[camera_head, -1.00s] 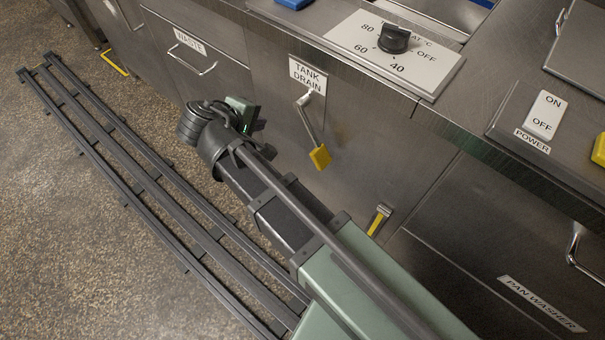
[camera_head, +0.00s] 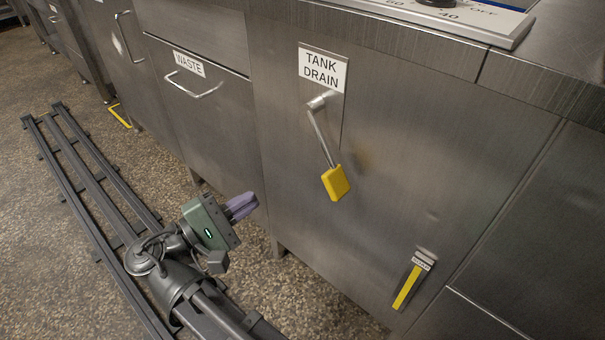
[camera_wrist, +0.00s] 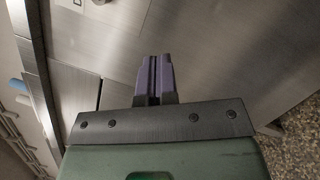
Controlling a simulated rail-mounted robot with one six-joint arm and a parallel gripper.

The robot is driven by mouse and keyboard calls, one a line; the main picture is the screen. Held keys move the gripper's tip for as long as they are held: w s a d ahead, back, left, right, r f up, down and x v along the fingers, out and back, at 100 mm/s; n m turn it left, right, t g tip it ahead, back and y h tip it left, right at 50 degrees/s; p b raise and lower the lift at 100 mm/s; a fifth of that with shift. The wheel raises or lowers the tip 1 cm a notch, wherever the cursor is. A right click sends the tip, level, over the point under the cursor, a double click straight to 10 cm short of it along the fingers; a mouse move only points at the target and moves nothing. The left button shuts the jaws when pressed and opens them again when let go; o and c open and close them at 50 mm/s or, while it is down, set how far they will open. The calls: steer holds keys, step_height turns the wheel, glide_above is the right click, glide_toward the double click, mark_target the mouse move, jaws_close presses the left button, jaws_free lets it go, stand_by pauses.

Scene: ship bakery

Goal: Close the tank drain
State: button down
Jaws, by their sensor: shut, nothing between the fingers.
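The tank drain lever (camera_head: 322,137) hangs from a pivot below the TANK DRAIN label (camera_head: 322,68) on the steel cabinet front. Its arm slants down and a little to the right, ending in a yellow handle (camera_head: 336,183). My gripper (camera_head: 242,204) is at the lower left of the yellow handle, apart from it, near the cabinet front. Its purple fingers are shut and empty, and they also show in the wrist view (camera_wrist: 154,78). The lever cannot be clearly made out in the wrist view.
The WASTE drawer (camera_head: 196,86) has a bar handle to the left. The temperature panel (camera_head: 480,12) is on the counter above. A floor rail (camera_head: 88,165) runs along the left.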

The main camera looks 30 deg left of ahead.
steer(key=s+d+r+p+x, duration=0.1)
steer(key=d+p+x, duration=0.1)
steer(key=x, duration=1)
steer(key=shift+w+d+r+p, duration=0.2)
steer(key=shift+w+p, duration=0.2)
steer(key=shift+p, duration=0.15)
steer(key=shift+s+r, duration=0.1)
